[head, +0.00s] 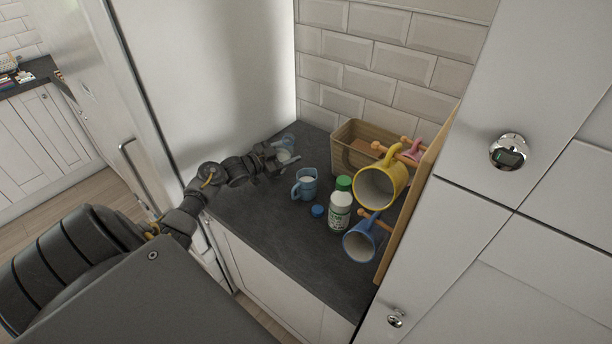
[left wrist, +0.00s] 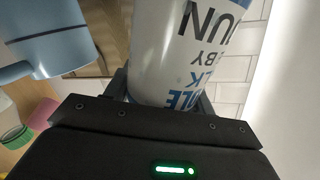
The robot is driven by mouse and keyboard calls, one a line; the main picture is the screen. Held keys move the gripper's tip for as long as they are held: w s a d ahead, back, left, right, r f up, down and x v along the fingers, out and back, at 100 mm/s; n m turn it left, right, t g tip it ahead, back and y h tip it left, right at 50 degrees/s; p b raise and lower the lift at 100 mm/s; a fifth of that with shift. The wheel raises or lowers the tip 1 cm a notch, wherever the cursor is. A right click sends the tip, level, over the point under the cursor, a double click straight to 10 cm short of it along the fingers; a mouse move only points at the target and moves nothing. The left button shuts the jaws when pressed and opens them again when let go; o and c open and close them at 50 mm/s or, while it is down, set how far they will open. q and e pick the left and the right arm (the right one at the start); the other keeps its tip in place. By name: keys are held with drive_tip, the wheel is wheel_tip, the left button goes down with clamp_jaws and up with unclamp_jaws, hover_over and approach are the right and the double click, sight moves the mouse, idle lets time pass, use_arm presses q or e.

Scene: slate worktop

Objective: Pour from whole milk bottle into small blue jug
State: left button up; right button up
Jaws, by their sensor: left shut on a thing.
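The whole milk bottle (head: 285,155) is white with blue marks. It is held at the back left of the worktop, partly hidden by my gripper. My left gripper (head: 272,160) is shut on it; the left wrist view shows its white side with blue and dark lettering (left wrist: 185,50) between the fingers. The small blue jug (head: 304,185) stands upright on the worktop, just right of and nearer than the bottle, with something pale inside. The jug also shows at upper left in the left wrist view (left wrist: 55,45). My right gripper is not in view.
A blue cap (head: 317,211) lies near the jug. A white bottle with green lettering (head: 340,212) and a green cap (head: 344,183) stand to its right. A wooden crate (head: 345,150) is behind. A yellow mug (head: 378,188) and a blue mug (head: 359,244) hang at right.

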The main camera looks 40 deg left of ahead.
use_arm(q)
drive_tip(key=shift+d+f+m+y+b, duration=0.2)
drive_tip(key=shift+f+m+b, duration=0.05)
drive_tip(key=shift+m, duration=0.4)
drive_tip(key=shift+d+f+m+y+b, duration=0.2)
drive_tip(key=shift+f+m+b, duration=0.05)
drive_tip(key=shift+m, duration=0.4)
drive_tip(key=shift+a+f+m+g+b, duration=0.25)
drive_tip(key=shift+f+m+g+b, duration=0.25)
drive_tip(key=shift+m+b, duration=0.35)
drive_tip(key=shift+a+f+m+y+b, duration=0.2)
drive_tip(key=shift+f+m+y+b, duration=0.1)
drive_tip(key=shift+b, duration=0.15)
drive_tip(key=shift+r, duration=0.15)
drive_tip(key=shift+a+f+m, duration=0.1)
drive_tip(key=shift+f+m, duration=0.1)
drive_tip(key=shift+m, duration=0.05)
drive_tip(key=shift+a+b, duration=0.1)
drive_tip(key=shift+b, duration=0.2)
drive_tip(key=shift+a+r+m+y+b, duration=0.2)
drive_tip(key=shift+m+y+b, duration=0.2)
drive_tip(key=shift+m, duration=0.2)
idle(0.4)
drive_tip(key=shift+a+r+m+y, duration=0.15)
drive_tip(key=shift+r+m+y, duration=0.15)
drive_tip(key=shift+r+m, duration=0.35)
idle(1.9)
